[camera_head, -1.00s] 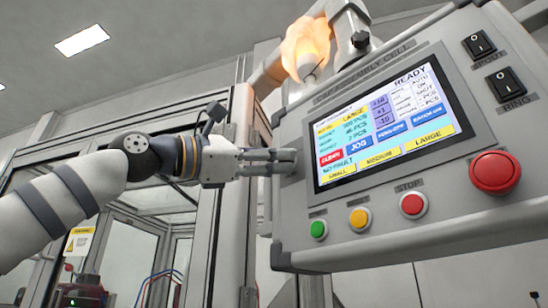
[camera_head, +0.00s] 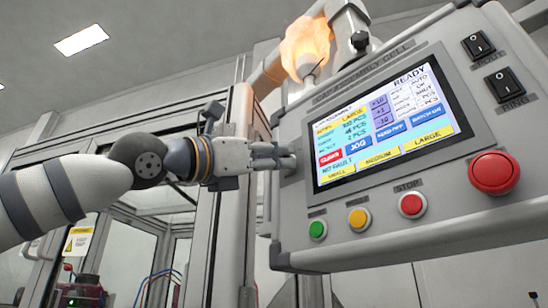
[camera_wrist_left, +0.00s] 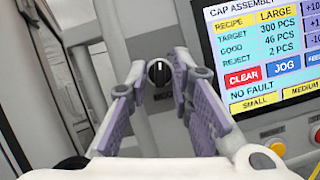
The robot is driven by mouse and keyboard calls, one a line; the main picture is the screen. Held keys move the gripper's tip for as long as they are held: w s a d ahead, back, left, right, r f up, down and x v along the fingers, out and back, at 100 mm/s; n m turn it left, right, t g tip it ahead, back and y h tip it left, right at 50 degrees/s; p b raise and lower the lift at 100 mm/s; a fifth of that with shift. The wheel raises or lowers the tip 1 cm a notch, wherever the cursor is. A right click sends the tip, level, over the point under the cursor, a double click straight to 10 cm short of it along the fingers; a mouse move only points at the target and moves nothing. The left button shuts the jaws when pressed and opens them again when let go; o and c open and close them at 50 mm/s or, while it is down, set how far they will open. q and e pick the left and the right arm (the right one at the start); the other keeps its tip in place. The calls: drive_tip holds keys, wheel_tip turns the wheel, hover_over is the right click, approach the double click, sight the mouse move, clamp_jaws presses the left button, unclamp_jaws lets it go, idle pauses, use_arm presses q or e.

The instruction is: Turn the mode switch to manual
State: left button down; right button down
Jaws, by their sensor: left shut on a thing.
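The mode switch (camera_wrist_left: 158,73) is a round black knob with a white pointer line, on the left part of the grey control panel (camera_head: 455,120). In the left wrist view its line stands near upright between the fingers. My left gripper (camera_head: 288,158) reaches it from the left and is shut on it, with a finger on each side. In the head view the fingers hide the knob. The panel's screen (camera_head: 385,125) is lit, showing READY, NO FAULT and what looks like AUTO. My right gripper is not in view.
Green (camera_head: 318,230), yellow (camera_head: 359,218) and red (camera_head: 412,204) buttons line the panel's lower edge. A large red button (camera_head: 494,173) and two black rockers, one of them the RING rocker (camera_head: 505,85), are at the right. A glowing lamp (camera_head: 308,48) stands above.

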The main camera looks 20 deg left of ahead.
use_arm(q)
drive_tip(key=n+t+y, duration=0.1)
drive_tip(key=n+y, duration=0.1)
drive_tip(key=n, duration=0.2)
drive_tip(key=n+t+y, duration=0.1)
drive_tip(key=n+y, duration=0.1)
drive_tip(key=n, duration=0.3)
drive_tip(key=shift+s+d+n, duration=0.1)
drive_tip(key=shift+d+n, duration=0.1)
drive_tip(key=shift+n, duration=0.1)
drive_tip(key=n+y, duration=0.2)
drive_tip(key=n, duration=0.1)
drive_tip(key=n+y, duration=0.2)
drive_tip(key=n, duration=0.2)
drive_tip(key=shift+r, duration=0.1)
drive_tip(key=shift+n, duration=0.4)
drive_tip(key=c, duration=1.5)
unclamp_jaws()
drive_tip(key=shift+o, duration=0.2)
drive_tip(key=shift+s, duration=0.15)
drive_tip(key=v, duration=1.1)
drive_tip(key=shift+s+f, duration=0.25)
drive_tip(key=shift+s, duration=0.1)
